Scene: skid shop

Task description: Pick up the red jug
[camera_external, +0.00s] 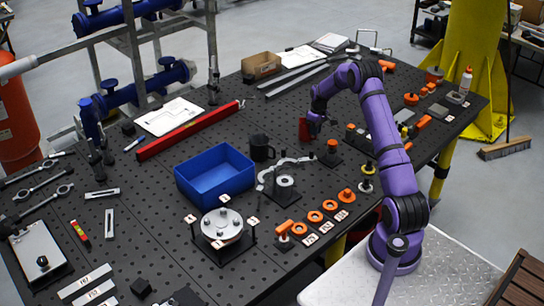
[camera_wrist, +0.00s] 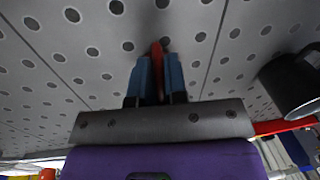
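The red jug (camera_external: 303,129) shows as a small upright red shape at my gripper, above the dark perforated table. Its full shape and any handle cannot be made out. In the wrist view only a narrow red strip of it (camera_wrist: 157,68) shows between the two blue fingers. My gripper (camera_external: 312,122) points down, its fingers (camera_wrist: 158,80) close against both sides of that strip. I cannot tell whether the jug's bottom touches the table.
A black mug (camera_external: 261,147) stands left of my gripper; it shows at right in the wrist view (camera_wrist: 292,82). A blue bin (camera_external: 214,179) is further left. A black stand with an orange top (camera_external: 333,149) is close on the right.

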